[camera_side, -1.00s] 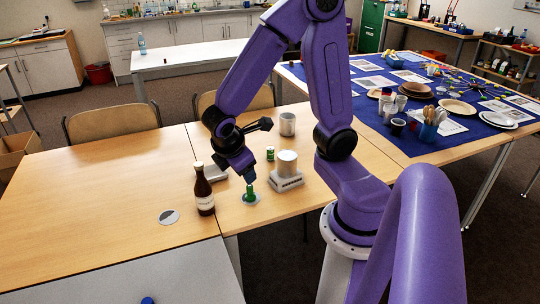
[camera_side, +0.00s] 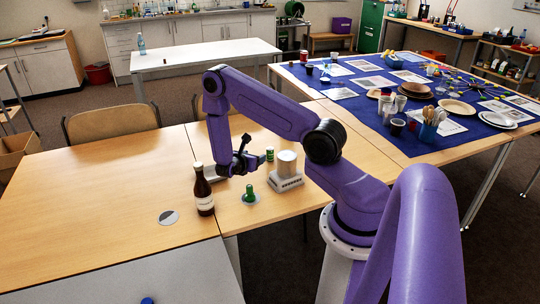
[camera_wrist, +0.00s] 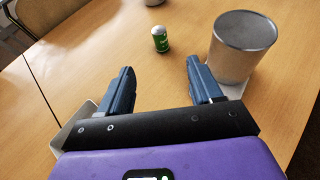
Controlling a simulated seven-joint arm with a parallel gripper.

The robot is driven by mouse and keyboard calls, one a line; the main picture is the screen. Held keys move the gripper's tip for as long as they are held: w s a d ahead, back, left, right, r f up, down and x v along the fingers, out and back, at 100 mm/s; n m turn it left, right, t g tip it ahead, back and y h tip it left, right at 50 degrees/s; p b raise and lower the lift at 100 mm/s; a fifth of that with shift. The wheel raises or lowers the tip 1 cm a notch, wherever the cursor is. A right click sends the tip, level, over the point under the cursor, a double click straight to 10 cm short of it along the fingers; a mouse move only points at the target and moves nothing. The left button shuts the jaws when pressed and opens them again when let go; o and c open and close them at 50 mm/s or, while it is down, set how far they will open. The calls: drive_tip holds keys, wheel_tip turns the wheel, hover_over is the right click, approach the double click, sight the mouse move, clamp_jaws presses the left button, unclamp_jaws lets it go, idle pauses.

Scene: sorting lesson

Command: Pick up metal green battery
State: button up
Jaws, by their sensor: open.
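The metal green battery (camera_wrist: 160,39), a small green cylinder with a pale top, stands upright on the wooden table. In the side view the battery (camera_side: 270,153) is just beyond my gripper (camera_side: 259,160). In the wrist view my gripper (camera_wrist: 160,68) is open and empty, its two blue fingers apart. The battery lies ahead of the gap between them, not touching either finger. A second green object (camera_side: 250,189) stands on a pale round disc nearer the front edge; I cannot tell exactly what it is.
A grey metal cylinder (camera_wrist: 243,48) stands on a pale base, close right of the battery; in the side view this base (camera_side: 285,183) looks like a scale. A brown bottle (camera_side: 204,193) stands left of my gripper. The left tabletop (camera_side: 100,190) is largely clear.

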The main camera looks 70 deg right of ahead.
approach(269, 150)
drive_tip(key=x, duration=0.4)
drive_tip(key=shift+s, duration=0.2)
drive_tip(key=shift+w+x, duration=0.1)
drive_tip(key=shift+x, duration=1.45)
drive_tip(key=shift+w+x, duration=0.15)
drive_tip(key=shift+x, duration=1.35)
drive_tip(key=shift+f, duration=0.15)
clamp_jaws()
